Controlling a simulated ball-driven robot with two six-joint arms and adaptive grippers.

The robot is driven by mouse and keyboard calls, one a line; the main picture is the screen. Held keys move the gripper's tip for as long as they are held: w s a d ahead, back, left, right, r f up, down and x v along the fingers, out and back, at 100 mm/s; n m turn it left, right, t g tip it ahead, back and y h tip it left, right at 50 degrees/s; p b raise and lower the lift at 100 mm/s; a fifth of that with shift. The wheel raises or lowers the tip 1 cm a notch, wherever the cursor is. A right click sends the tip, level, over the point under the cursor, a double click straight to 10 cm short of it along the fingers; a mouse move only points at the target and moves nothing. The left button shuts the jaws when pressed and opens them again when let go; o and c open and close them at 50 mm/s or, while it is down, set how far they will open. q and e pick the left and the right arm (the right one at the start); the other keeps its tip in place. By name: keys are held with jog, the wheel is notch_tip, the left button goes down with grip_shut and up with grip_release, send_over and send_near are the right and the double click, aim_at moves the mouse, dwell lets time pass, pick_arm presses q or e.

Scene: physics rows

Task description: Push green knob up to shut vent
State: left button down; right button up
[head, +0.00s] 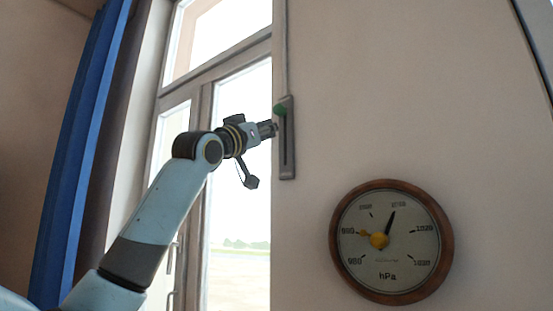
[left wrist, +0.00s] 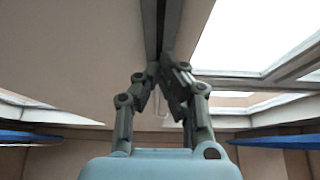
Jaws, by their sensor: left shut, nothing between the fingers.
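The green knob (head: 280,110) sits near the top of a dark slotted vertical plate (head: 288,150) on the wall beside the window. A thin rod or cable runs up the wall from the plate. My left gripper (head: 274,128) is shut and empty, its tips at the plate just below the knob. I cannot tell whether they touch it. In the left wrist view the shut fingers (left wrist: 160,70) point up along a dark vertical strip (left wrist: 158,25), and the knob cannot be made out. The vent itself is not clearly seen. My right gripper is not in view.
A round wood-rimmed hPa gauge (head: 446,240) hangs on the wall below right of the plate. The tall window and glazed door (head: 205,100) stand behind my left arm. A blue curtain (head: 85,140) hangs at left.

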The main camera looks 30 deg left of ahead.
pick_arm(q)
jog(key=s+b, duration=0.3)
jog(key=s, duration=0.4)
jog(key=shift+a, duration=0.25)
dwell(0.4)
